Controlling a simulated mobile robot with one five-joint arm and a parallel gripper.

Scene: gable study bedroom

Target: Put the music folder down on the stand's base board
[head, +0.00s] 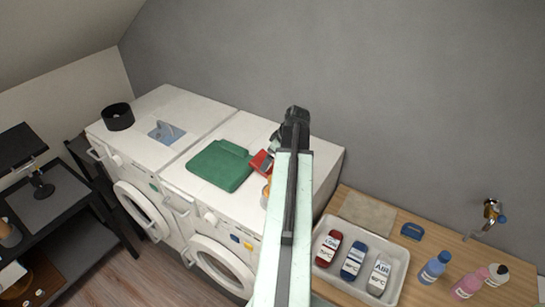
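No music folder can be made out for certain. A flat dark green item (220,166) lies on the right-hand white machine; whether it is a folder or folded cloth I cannot tell. At the far left, a black tilted panel on a short post (20,146) stands on a dark table and may be the stand. A grey flat area (48,203) lies around its foot; I cannot tell whether it is a base board. My gripper (281,137) is at the far end of my arm, over the right-hand machine. Its fingers are mostly hidden, and whether it holds anything is unclear.
A red item (262,162) lies beside the green one, partly hidden by my arm. A black ring-shaped object (118,116) is on the left machine (171,103). A white tray (390,294) with several bottles stands on the wooden counter (433,243) at right.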

